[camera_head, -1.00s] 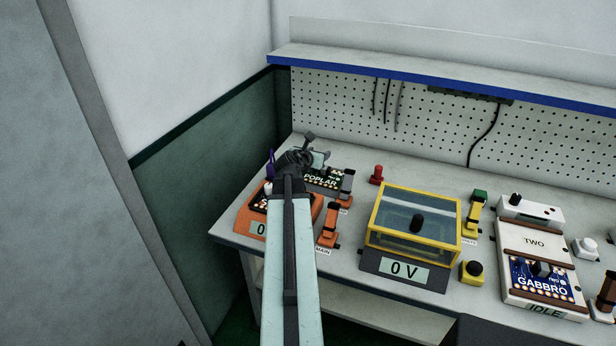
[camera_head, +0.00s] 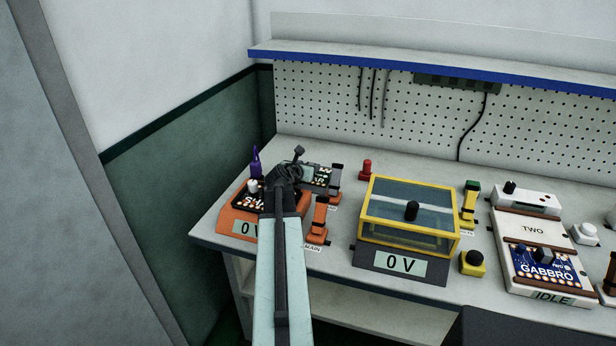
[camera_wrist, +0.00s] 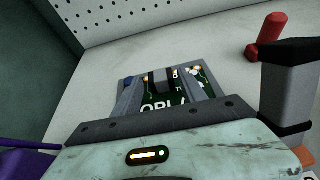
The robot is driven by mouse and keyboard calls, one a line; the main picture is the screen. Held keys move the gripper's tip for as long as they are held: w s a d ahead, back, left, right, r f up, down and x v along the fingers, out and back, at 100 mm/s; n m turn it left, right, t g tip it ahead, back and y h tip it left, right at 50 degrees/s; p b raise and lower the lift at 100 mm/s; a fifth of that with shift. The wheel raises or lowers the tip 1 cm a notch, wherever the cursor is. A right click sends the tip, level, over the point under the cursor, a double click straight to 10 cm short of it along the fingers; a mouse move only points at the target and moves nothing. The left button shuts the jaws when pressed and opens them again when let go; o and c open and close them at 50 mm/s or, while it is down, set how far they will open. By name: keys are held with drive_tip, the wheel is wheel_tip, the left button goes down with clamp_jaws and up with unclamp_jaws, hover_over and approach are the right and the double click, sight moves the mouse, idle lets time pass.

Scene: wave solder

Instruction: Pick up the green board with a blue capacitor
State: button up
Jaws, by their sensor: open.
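A dark green board (camera_head: 321,177) sits at the back left of the bench, partly hidden by my arm. In the wrist view the green board (camera_wrist: 155,105) lies ahead, its white lettering partly hidden by my fingers. My gripper (camera_wrist: 166,82) is open, with its fingers over or close above the board; I cannot tell whether they touch it. It also shows in the head view (camera_head: 293,165), just left of the board. A small blue part (camera_wrist: 128,80) shows by the left finger, but I cannot tell whether it is a capacitor.
An orange unit (camera_head: 232,222) holding another board stands at the bench's left, with a purple item (camera_head: 255,163) behind it. An orange lever (camera_head: 318,222) and red post (camera_head: 366,169) stand nearby. A yellow-framed box (camera_head: 362,222) stands to the right.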

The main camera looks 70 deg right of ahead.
sight(311, 164)
drive_tip(key=b+x, duration=0.1)
drive_tip(key=x, duration=0.4)
drive_tip(key=shift+b, duration=0.35)
drive_tip(key=shift+a, duration=0.15)
drive_tip(key=shift+c, duration=0.3)
clamp_jaws()
drive_tip(key=shift+r, duration=0.15)
